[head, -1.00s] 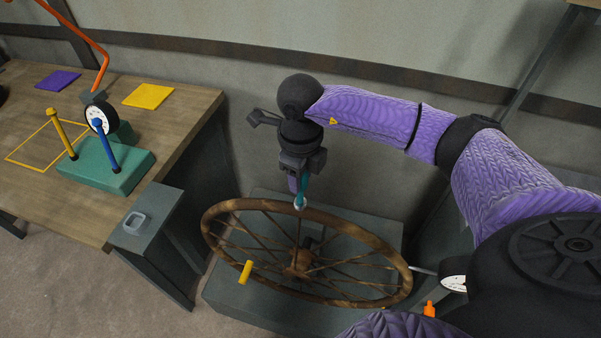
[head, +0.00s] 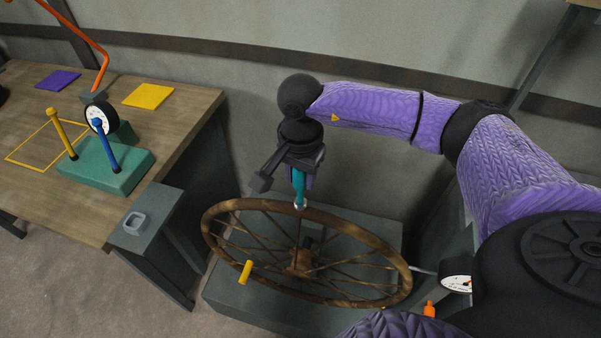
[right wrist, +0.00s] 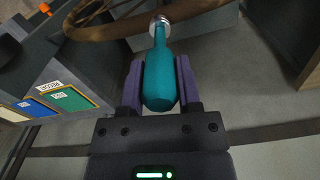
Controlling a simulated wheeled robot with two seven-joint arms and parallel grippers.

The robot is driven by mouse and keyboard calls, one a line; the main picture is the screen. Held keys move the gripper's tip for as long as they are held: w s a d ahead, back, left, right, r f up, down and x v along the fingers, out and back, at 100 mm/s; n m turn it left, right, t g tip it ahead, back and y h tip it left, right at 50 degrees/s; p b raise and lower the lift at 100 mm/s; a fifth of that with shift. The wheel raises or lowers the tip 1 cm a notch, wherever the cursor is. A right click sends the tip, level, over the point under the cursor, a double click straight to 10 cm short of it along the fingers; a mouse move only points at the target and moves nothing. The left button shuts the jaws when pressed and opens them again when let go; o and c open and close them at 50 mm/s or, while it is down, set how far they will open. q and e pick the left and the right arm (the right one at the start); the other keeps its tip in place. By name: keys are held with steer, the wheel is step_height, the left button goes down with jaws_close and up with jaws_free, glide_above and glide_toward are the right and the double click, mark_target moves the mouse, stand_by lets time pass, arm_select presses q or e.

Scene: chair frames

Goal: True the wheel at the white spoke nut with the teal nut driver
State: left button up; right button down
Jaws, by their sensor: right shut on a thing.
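The brown spoked wheel (head: 402,262) lies nearly flat, slightly tilted, above a grey base. My right gripper (head: 299,182) is above the wheel's far rim, shut on the teal nut driver (head: 299,188), which points down. In the right wrist view the driver (right wrist: 160,75) sits between the two purple fingers. Its metal tip is at the white spoke nut (head: 300,206) on the far rim; the tip mostly hides the nut, so I cannot tell how fully it is seated. My left gripper is out of view.
A dial gauge (head: 457,284) with a probe stands at the wheel's right rim. A yellow peg (head: 245,271) is at the near-left rim. Left, a wooden bench (head: 185,115) holds a teal stand (head: 110,178) with yellow and blue tools. A grey holder (head: 148,215) stands at its corner.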

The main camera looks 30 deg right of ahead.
steer(key=shift+n, duration=1.1)
steer(key=m, duration=0.3)
step_height(320, 180, up, 5)
steer(key=p, duration=0.3)
steer(key=shift+f, duration=0.25)
